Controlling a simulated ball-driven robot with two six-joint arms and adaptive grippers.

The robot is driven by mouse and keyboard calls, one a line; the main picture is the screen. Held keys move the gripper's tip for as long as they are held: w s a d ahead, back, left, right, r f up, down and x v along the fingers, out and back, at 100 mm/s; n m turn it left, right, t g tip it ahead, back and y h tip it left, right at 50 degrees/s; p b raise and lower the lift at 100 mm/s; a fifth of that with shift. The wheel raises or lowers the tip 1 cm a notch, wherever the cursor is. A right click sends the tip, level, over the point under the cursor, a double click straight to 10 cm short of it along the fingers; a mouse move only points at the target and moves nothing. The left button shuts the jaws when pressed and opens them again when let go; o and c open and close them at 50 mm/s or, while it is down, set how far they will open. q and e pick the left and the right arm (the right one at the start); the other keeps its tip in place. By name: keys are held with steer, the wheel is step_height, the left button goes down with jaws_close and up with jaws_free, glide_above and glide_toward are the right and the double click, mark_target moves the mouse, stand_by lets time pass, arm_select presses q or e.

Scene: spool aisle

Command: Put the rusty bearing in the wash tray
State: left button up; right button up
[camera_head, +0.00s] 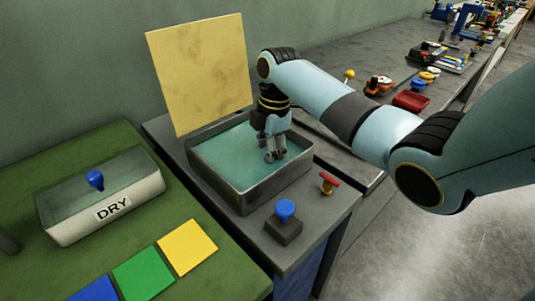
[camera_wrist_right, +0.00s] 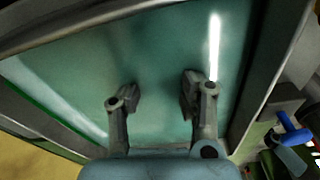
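The wash tray (camera_head: 247,200) is a dark metal tub with teal liquid in it, standing on the grey bench in the head view. Its wall also shows in the right wrist view (camera_wrist_right: 258,75). My right gripper (camera_head: 275,156) points down over the right part of the tray. In the right wrist view its two fingers (camera_wrist_right: 160,92) are spread, with only teal surface between them. I cannot make out the rusty bearing in either view. My left gripper is not recognisable; a dark rounded part at the left edge is too cut off to identify.
A yellow board (camera_head: 200,75) stands behind the tray. A blue knob on a block (camera_head: 284,228) and a red-topped valve (camera_head: 329,184) sit close to the tray's front right. The lidded DRY box (camera_head: 105,205) and coloured squares (camera_head: 187,247) lie on the green bench.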

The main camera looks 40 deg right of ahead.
steer(key=o, duration=0.4)
steer(key=shift+c, duration=0.2)
steer(key=shift+r, duration=0.1)
step_height(320, 180, up, 12)
steer(key=d, duration=0.1)
steer(key=shift+d, duration=0.2)
steer(key=shift+s, duration=0.1)
